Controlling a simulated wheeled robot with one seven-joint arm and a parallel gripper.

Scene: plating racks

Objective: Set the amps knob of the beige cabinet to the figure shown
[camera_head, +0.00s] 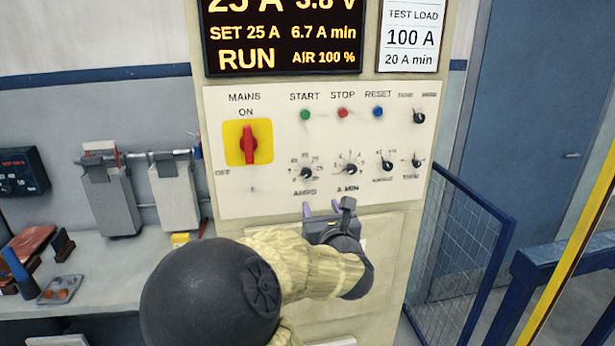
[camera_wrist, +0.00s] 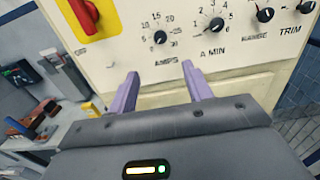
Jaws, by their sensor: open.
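The beige cabinet (camera_head: 390,232) stands ahead with a white control panel. Its amps knob (camera_head: 306,173) is small, black and round, ringed by printed figures; it also shows in the wrist view (camera_wrist: 160,37). Its exact pointer setting is too small to read surely. A white card (camera_head: 410,38) reads TEST LOAD 100 A, 20 A min. The display (camera_head: 285,35) reads 25 A, 3.8 V, SET 25 A, 6.7 A min, RUN. My gripper (camera_head: 326,208) is open and empty, below the amps knob and apart from it. Its two purple fingers show in the wrist view (camera_wrist: 160,70).
The A MIN knob (camera_head: 351,169) sits close right of the amps knob. A red mains switch (camera_head: 248,145) on yellow is at left. Green, red and blue buttons are above. A bench (camera_head: 105,275) with parts stands left; a blue mesh fence (camera_head: 455,250) stands right.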

